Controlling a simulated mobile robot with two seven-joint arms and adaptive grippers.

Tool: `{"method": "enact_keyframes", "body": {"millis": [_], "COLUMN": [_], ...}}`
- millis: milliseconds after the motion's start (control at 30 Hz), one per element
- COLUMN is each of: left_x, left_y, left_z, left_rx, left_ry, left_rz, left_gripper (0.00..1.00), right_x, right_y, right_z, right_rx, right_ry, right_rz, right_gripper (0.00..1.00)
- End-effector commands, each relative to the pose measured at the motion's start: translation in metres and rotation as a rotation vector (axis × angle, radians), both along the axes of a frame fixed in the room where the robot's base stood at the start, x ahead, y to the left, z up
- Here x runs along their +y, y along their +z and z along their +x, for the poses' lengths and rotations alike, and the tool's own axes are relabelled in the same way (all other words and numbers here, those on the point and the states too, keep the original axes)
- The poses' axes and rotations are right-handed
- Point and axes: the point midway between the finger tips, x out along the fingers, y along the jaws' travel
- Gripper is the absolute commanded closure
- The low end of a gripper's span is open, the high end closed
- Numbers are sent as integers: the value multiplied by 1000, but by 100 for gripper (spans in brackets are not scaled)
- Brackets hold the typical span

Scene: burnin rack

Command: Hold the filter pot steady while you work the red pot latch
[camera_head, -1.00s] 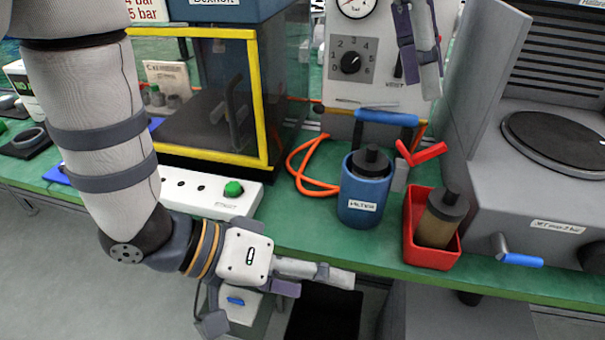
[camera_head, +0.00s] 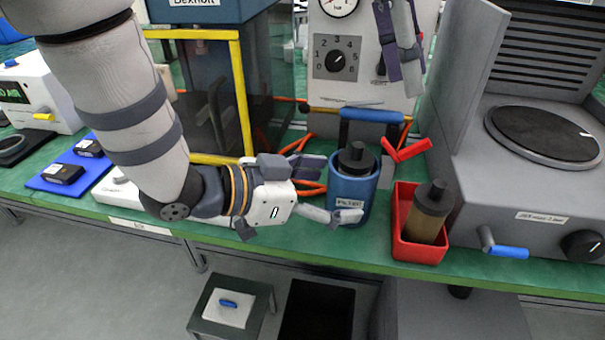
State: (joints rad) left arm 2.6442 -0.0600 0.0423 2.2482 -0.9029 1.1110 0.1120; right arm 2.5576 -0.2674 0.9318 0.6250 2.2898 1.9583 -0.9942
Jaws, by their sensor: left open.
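The blue filter pot (camera_head: 354,190) stands upright on the green bench, with a dark lid knob on top. The red pot latch (camera_head: 406,151) is a bent red handle just right of the pot's top. My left gripper (camera_head: 336,190) is open at the pot's left side. One finger reaches across the pot's lower front, over its label, and the other is at its upper left. Whether either finger touches the pot I cannot tell. My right gripper (camera_head: 402,75) hangs at the top, above the latch, fingers pointing down. The gap between its fingers is unclear.
A red tray (camera_head: 403,253) with a brown cylinder (camera_head: 428,214) stands right of the pot. A grey hotplate unit (camera_head: 460,190) is farther right. Behind are a blue-handled gauge panel (camera_head: 331,95) and orange hose. A yellow-framed cabinet (camera_head: 241,100) stands behind my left arm.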

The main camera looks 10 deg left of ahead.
Motion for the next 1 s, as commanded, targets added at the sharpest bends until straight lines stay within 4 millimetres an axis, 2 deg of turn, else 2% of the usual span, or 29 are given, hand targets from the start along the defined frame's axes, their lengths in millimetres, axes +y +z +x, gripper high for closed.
{"method": "enact_keyframes", "body": {"millis": [200,533,800,833,1000], "left_x": [-24,-29,-28,-28,-28], "left_y": [-12,-15,-15,-15,-15], "left_z": [18,21,21,21,21], "left_rx": [0,0,0,1,1], "left_ry": [0,1,1,2,2], "left_rz": [0,0,0,-1,-1], "left_gripper": [17,17,78,81,81], "right_x": [0,0,0,0,0], "right_y": [0,0,0,0,0], "right_z": [0,0,0,0,0], "right_rx": [0,-1,0,0,0], "right_ry": [0,0,0,0,0], "right_rz": [0,0,0,0,0], "right_gripper": [67,67,67,67,67]}}
